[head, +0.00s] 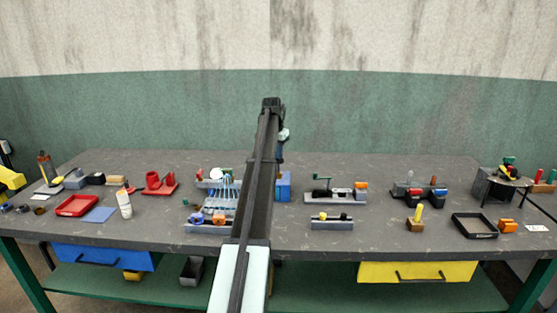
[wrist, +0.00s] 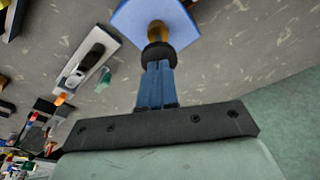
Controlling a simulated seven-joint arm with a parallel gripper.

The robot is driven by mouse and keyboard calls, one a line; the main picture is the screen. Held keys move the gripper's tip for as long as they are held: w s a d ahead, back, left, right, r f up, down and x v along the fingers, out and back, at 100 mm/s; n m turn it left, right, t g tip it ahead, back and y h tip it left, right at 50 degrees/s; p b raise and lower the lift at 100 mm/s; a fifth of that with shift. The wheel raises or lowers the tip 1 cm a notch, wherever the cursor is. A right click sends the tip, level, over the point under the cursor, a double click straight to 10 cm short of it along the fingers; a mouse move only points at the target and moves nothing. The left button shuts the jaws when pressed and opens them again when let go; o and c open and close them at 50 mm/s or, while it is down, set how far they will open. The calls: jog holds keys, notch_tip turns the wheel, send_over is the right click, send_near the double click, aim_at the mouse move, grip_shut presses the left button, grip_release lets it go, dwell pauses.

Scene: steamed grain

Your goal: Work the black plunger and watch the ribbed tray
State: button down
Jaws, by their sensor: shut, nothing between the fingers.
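My gripper (wrist: 158,70) is shut, its blue fingers together, with nothing between them. In the wrist view its tips are at the black plunger (wrist: 158,52), a round black cap on a brass-coloured stem over a blue block (wrist: 133,17). The tips overlap the cap; I cannot tell whether they touch it. In the head view the blue block (head: 284,186) shows just right of my arm, which hides the plunger. A pale blue ribbed piece (head: 223,193), perhaps the ribbed tray, lies left of my arm and is partly hidden.
Right of the block is a grey base (head: 335,197) with black and orange parts. A red tray (head: 77,205) and white bottle (head: 125,204) stand left. A black tray (head: 474,226) lies at the right. Bare tabletop (head: 290,225) shows in front of the block.

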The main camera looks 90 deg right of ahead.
jog(key=shift+r, duration=2.25)
jog(key=shift+w, duration=0.1)
